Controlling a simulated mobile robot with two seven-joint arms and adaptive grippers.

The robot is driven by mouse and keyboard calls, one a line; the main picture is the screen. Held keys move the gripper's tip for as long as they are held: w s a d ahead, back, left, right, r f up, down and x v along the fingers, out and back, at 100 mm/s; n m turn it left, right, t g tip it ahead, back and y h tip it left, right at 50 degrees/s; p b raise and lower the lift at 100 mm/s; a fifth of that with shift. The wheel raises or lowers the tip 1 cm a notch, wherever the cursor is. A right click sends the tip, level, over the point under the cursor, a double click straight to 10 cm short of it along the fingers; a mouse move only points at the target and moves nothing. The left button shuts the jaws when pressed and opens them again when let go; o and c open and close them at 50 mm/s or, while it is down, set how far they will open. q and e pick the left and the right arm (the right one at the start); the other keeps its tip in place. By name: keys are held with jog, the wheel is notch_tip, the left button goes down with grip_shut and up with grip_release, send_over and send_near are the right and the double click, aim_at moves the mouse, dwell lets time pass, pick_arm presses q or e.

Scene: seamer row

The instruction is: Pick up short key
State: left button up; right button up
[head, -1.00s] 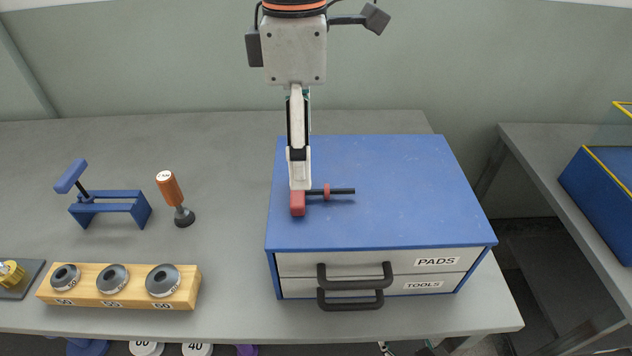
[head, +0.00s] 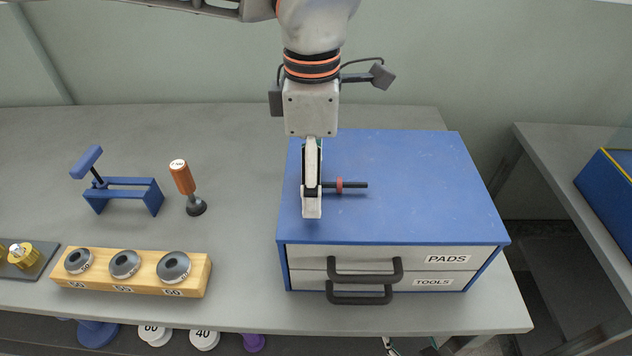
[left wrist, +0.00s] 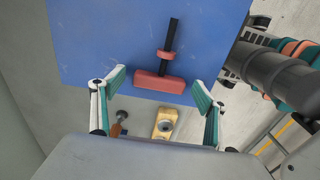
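The short key lies on the blue top of the drawer cabinet (head: 415,190). In the head view its black shaft with a red collar (head: 340,185) points right, and its red head is hidden behind my left gripper (head: 312,212). In the left wrist view the red head (left wrist: 160,81) and the shaft show fully. There my left gripper (left wrist: 159,86) has its fingers spread wide, one to each side of the red head, with gaps visible. It is empty. My right gripper does not show.
The cabinet has PADS and TOOLS drawers with dark handles (head: 364,270). To its left are an orange-handled tool (head: 181,178), a blue clamp-like stand (head: 122,190) and a wooden block (head: 130,285) with three dark rings. The cabinet top right of the key is clear.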

pick_arm(q)
jog(key=c, duration=1)
jog(key=shift+r, duration=0.1)
